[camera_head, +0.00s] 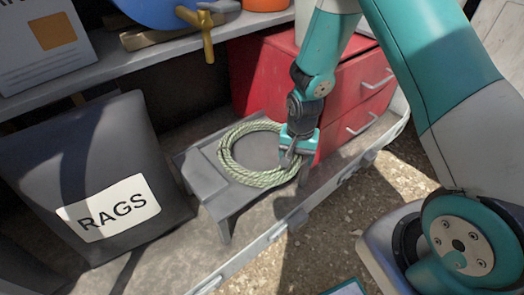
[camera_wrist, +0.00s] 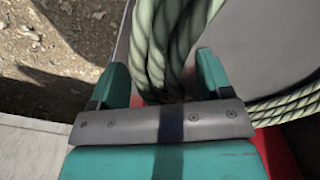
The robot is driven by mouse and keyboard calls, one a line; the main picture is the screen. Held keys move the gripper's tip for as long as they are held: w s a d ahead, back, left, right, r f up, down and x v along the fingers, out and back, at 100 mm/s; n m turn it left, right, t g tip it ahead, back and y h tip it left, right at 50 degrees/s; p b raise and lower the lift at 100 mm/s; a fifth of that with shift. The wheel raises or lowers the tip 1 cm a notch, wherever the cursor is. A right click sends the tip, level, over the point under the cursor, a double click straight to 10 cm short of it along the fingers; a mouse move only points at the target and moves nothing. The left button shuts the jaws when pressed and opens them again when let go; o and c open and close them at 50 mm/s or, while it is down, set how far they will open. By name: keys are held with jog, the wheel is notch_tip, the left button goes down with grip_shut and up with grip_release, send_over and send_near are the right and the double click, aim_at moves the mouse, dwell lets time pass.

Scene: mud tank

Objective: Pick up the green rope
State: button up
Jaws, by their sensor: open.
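The green rope (camera_head: 228,158) is a pale green coil lying flat on a low grey step stool (camera_head: 203,182). My gripper (camera_head: 291,160) is at the right side of the coil, pointing down. In the wrist view, strands of the rope (camera_wrist: 160,45) run between the two teal fingers of my gripper (camera_wrist: 158,80), with a gap on either side. The fingers are open around these strands. Another stretch of the coil (camera_wrist: 290,104) shows at the right of the wrist view. The lower part of the strands is hidden behind the gripper's body.
A dark bag labelled RAGS (camera_head: 95,180) stands left of the stool. A red drawer cabinet (camera_head: 345,95) stands close behind my gripper. A shelf (camera_head: 120,65) with a blue container (camera_head: 150,12) is above. A metal ledge (camera_head: 270,235) runs along the front.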

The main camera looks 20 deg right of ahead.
jog(key=c, duration=1.3)
jog(key=shift+r, duration=0.1)
